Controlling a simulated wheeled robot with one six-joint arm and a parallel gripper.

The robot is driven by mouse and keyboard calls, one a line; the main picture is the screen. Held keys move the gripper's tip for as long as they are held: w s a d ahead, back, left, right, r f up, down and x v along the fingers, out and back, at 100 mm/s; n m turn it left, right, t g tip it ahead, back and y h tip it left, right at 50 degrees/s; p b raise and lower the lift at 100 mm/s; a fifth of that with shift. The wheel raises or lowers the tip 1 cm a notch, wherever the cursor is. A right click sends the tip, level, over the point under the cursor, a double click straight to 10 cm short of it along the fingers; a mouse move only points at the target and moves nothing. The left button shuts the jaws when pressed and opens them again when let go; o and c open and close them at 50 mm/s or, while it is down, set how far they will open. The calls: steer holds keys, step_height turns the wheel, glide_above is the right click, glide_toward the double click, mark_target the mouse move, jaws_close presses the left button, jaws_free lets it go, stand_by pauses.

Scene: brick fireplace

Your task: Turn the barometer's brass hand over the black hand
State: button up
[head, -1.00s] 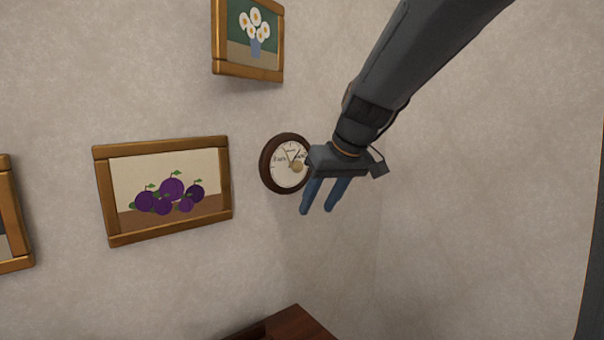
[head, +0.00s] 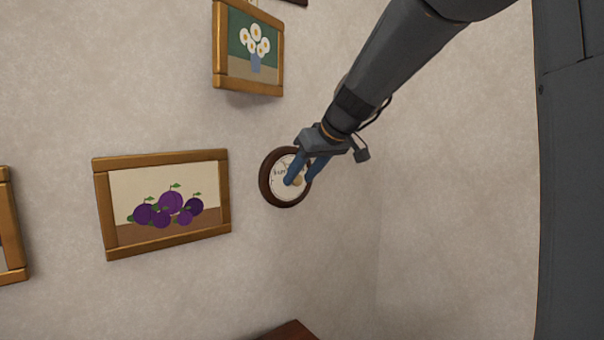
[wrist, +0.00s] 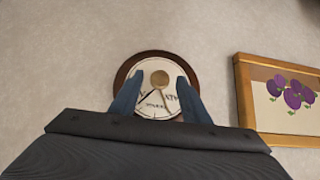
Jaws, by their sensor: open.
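The barometer (head: 266,184) hangs on the wall, a round brown wooden rim around a white dial; it also shows in the wrist view (wrist: 121,77). A round brass knob (wrist: 160,77) sits at its centre. In the wrist view the thin brass hand (wrist: 167,99) points down and right. The dark hand (wrist: 148,99) points down and left, apart from it. My gripper (head: 300,180) is open in front of the dial. In the wrist view its blue fingers (wrist: 160,76) stand either side of the knob, with gaps. Contact cannot be told. The fingers hide parts of the dial.
A framed plum picture (head: 223,195) hangs left of the barometer, and a framed daisy picture (head: 219,45) hangs above. A dark wooden top (head: 290,332) shows at the bottom edge. The wall right of the barometer is bare.

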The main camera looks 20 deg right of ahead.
steer(key=shift+w, duration=0.1)
steer(key=c, duration=1)
steer(key=shift+f, duration=0.1)
steer(key=y+b, duration=0.1)
steer(key=m+y+b, duration=0.1)
steer(key=shift+w+d+f+g+b, duration=0.2)
steer(key=shift+d+g+b, duration=0.1)
steer(key=shift+b, duration=0.1)
steer(key=m+y+b, duration=0.1)
steer(key=g+y+b, duration=0.1)
steer(key=shift+d+m+y, duration=0.25)
steer(key=shift+m+y, duration=0.05)
steer(key=shift+m, duration=0.1)
steer(key=y, duration=0.1)
steer(key=m+y+b, duration=0.1)
steer(key=shift+w+d+f+m+y, duration=0.1)
steer(key=shift+d+f+m+y, duration=0.05)
steer(key=shift+f+m+y, duration=0.2)
steer(key=shift+m+y+b, duration=0.55)
steer(key=shift+m+y, duration=0.3)
steer(key=shift+y, duration=0.3)
